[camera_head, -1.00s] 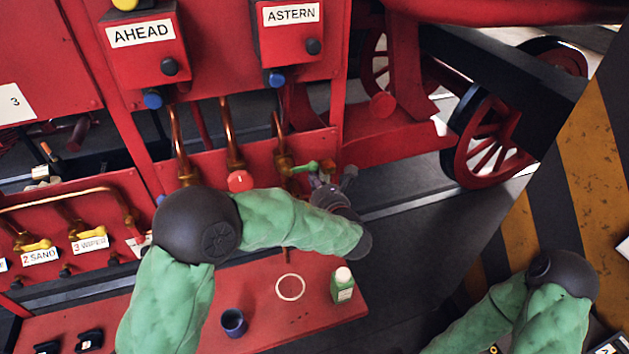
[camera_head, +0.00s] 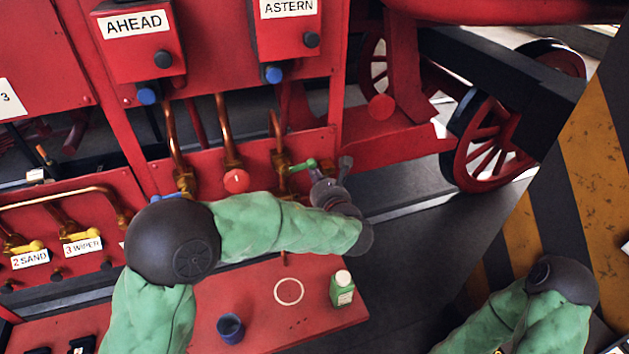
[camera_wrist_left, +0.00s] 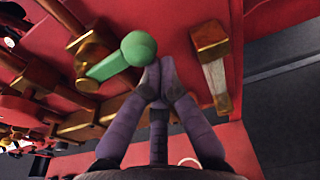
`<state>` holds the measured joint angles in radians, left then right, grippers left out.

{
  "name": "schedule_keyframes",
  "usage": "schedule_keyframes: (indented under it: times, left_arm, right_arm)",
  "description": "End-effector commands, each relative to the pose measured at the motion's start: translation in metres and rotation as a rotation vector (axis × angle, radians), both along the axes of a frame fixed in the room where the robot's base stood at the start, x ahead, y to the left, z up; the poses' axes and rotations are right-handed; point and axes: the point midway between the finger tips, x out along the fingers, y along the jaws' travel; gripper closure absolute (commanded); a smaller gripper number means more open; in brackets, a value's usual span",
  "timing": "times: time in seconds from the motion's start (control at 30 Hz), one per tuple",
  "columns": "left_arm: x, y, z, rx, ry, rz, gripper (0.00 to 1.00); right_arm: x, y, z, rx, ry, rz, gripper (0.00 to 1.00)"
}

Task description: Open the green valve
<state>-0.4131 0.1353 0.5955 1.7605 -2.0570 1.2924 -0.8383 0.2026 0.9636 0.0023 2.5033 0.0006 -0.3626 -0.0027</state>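The green valve (camera_head: 302,166) is a lever with a round knob on a brass fitting, on the red panel below the ASTERN box. In the left wrist view, its green lever (camera_wrist_left: 106,66) and knob (camera_wrist_left: 138,48) point up and right. My left gripper (camera_head: 319,171) is at the knob end of the lever. In the wrist view, the gripper's fingertips (camera_wrist_left: 160,72) are together just beside the knob, with nothing seen between them. Whether they touch the knob is hard to tell. My right gripper is out of view; only part of the right arm shows.
A red round valve (camera_head: 236,181) sits left of the green one. A spoked wheel (camera_head: 488,146) stands right. Floor between is clear.

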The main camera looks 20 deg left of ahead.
Motion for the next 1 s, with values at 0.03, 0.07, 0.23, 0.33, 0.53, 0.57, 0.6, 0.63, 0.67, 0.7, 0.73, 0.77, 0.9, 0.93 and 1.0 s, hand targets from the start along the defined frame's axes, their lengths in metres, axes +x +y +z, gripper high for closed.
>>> schedule_keyframes:
  times: [0.03, 0.07, 0.23, 0.33, 0.53, 0.57, 0.6, 0.63, 0.67, 0.7, 0.73, 0.77, 0.9, 0.93, 1.0]
  left_arm:
    - [0.001, -0.001, 0.002, -0.022, -0.021, -0.001, 1.0]
    - [0.001, -0.001, 0.003, -0.035, -0.03, 0.0, 1.0]
    - [0.002, -0.001, 0.011, -0.141, -0.105, 0.0, 1.0]
    - [0.002, -0.002, 0.017, -0.221, -0.158, -0.001, 1.0]
    - [0.001, 0.0, 0.03, -0.378, -0.265, 0.0, 1.0]
    - [0.0, 0.0, 0.032, -0.403, -0.282, 0.0, 1.0]
    - [0.0, 0.001, 0.035, -0.434, -0.303, 0.0, 1.0]
    - [0.0, 0.001, 0.037, -0.458, -0.318, 0.0, 1.0]
    - [-0.001, 0.002, 0.039, -0.482, -0.334, 0.0, 1.0]
    - [-0.001, 0.003, 0.042, -0.513, -0.356, 0.001, 1.0]
    - [-0.002, 0.004, 0.044, -0.537, -0.373, 0.001, 1.0]
    - [-0.002, 0.004, 0.045, -0.56, -0.387, 0.0, 1.0]
    - [-0.005, 0.008, 0.054, -0.671, -0.463, 0.0, 1.0]
    - [-0.006, 0.009, 0.055, -0.694, -0.477, -0.001, 1.0]
    - [-0.007, 0.011, 0.059, -0.749, -0.514, 0.001, 1.0]
  right_arm:
    - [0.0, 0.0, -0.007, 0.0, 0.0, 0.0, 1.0]
    - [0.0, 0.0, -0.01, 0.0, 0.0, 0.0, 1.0]
    - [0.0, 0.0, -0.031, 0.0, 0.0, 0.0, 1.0]
    - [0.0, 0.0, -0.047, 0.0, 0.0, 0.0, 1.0]
    - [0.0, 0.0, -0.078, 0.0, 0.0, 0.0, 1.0]
    - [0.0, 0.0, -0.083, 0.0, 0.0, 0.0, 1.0]
    - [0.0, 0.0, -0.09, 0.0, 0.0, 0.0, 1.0]
    - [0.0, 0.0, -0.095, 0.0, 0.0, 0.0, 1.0]
    - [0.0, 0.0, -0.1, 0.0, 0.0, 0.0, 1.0]
    - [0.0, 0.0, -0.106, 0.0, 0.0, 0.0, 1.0]
    - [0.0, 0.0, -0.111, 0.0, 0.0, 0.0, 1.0]
    - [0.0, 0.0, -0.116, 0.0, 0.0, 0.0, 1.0]
    - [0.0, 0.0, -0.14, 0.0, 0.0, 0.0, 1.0]
    - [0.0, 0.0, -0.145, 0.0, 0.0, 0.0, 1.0]
    - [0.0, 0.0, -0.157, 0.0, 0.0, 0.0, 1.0]
